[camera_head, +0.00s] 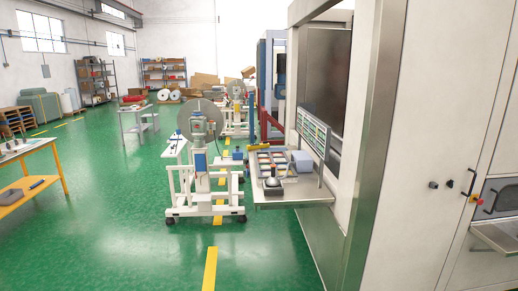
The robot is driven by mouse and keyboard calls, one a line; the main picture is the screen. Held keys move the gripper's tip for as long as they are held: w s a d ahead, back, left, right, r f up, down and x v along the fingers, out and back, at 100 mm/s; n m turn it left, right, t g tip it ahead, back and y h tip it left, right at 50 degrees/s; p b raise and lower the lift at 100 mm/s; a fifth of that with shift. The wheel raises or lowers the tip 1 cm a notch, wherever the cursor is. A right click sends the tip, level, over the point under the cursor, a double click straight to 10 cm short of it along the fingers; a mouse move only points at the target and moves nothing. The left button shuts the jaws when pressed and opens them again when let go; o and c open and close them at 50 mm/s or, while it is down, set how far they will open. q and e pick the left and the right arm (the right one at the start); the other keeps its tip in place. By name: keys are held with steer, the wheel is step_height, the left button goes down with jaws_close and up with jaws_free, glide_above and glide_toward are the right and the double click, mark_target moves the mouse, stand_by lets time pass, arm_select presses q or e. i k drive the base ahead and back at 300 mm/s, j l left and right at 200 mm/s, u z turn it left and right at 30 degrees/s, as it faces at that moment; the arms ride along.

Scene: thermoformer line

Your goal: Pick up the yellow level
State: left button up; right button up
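A small yellow bar-shaped object (259,148), which may be the yellow level, shows at the back edge of the metal side shelf (305,198) on the large white machine. It is too small to be sure of. Neither of my grippers is in the head view.
The shelf also holds a tray of parts, a dark rounded object (272,186) and a tilted panel (313,133). A wheeled white stand (207,208) with a reel is left of it. A yellow-framed workbench (40,188) stands far left. Green floor (130,235) is clear between.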

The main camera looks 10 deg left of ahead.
mark_target(264, 145)
steer(key=i+j+u, duration=0.3)
steer(key=i, duration=0.45)
steer(key=i+j+u, duration=0.3)
steer(key=i, duration=0.45)
steer(key=i+u, duration=0.3)
steer(key=i, duration=0.45)
steer(key=i+j+z, duration=0.1)
steer(key=i+z, duration=0.15)
steer(key=i, duration=0.3)
steer(key=i+j+z, duration=0.25)
steer(key=i, duration=0.3)
steer(key=i+j+z, duration=0.2)
steer(key=i, duration=0.3)
steer(key=i+j+z, duration=0.25)
steer(key=i, duration=0.25)
steer(key=j, duration=0.1)
